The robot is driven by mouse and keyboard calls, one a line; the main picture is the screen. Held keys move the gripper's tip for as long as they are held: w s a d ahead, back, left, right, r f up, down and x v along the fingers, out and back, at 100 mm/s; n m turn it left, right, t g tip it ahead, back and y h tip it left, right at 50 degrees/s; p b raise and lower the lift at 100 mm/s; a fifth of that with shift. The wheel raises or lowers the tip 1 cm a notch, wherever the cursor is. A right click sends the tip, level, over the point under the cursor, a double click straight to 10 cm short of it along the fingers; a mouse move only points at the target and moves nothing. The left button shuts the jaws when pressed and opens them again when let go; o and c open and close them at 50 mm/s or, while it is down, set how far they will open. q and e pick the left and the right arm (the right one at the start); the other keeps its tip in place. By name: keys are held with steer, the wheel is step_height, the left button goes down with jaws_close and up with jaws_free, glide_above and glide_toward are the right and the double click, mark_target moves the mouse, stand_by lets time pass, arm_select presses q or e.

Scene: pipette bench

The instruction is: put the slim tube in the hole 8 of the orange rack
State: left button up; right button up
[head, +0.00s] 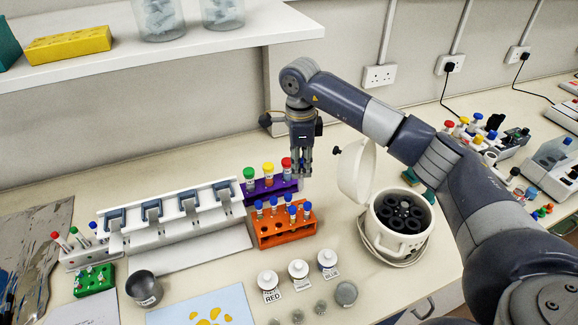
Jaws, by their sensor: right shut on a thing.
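The orange rack (284,239) stands mid-bench and holds several blue-capped tubes (273,203); its hole numbers are too small to read. Just behind it is the purple rack (257,188), with green-, yellow- and red-capped tubes (268,170). My right gripper (302,172) points down just above and behind the right end of the orange rack, beside the red-capped tube. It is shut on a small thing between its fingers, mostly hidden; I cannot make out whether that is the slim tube. My left gripper is not in view.
A white centrifuge (401,240) with its lid raised stands to the right. A white pipette stand (180,222) is at the left. White bottles (299,273), a dark bowl (143,287) and a green rack (94,281) are in front. A shelf (200,50) overhangs the back left.

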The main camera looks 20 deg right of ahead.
mark_target(302, 189)
steer(key=shift+f, duration=0.15)
steer(key=f+b, duration=0.1)
steer(key=f, duration=0.1)
steer(key=shift+s+d+f+b, duration=0.1)
steer(key=shift+s+f+b, duration=0.2)
steer(key=shift+s+b, duration=0.05)
steer(key=shift+w+f+b, duration=0.1)
steer(key=shift+f+b, duration=0.25)
steer(key=shift+f, duration=0.35)
steer(key=shift+f+b, duration=0.35)
steer(key=shift+f, duration=0.25)
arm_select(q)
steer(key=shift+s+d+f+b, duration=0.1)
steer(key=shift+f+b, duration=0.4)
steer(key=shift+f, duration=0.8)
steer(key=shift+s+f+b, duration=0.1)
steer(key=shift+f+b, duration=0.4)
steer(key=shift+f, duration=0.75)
arm_select(e)
steer(key=shift+f, duration=1.4)
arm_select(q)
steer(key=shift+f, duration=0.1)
arm_select(e)
steer(key=shift+f, duration=0.15)
arm_select(q)
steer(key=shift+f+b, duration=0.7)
steer(key=shift+b, duration=0.1)
arm_select(e)
steer(key=shift+f, duration=0.9)
